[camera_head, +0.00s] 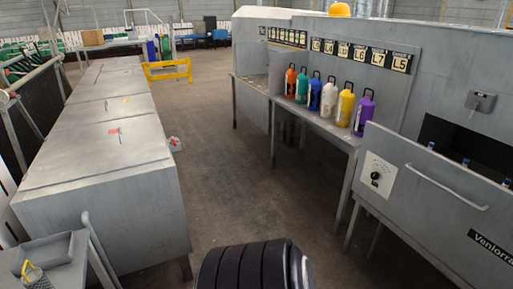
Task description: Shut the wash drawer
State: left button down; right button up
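The wash drawer (400,207) is at the right edge of the head view. Its grey metal front has a dial on a white plate (377,178), a long bar handle (446,190) and a black label (491,246) cut off by the frame. The drawer stands out from the grey cabinet (430,98), with a dark opening (470,146) showing behind its front. Several blue-topped items (465,163) poke up behind the front; their lower parts are hidden. Neither gripper is in view. A dark ribbed part of my own body shows at the bottom centre.
Several coloured bottles (328,100) stand on a metal shelf (310,125) left of the drawer, under labelled plates. A long grey metal bench (105,175) runs along the left. Open floor (235,160) lies between. A yellow barrier (168,70) stands at the back.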

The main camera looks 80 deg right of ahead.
aim_at(463, 216)
jog(key=z, duration=4.05)
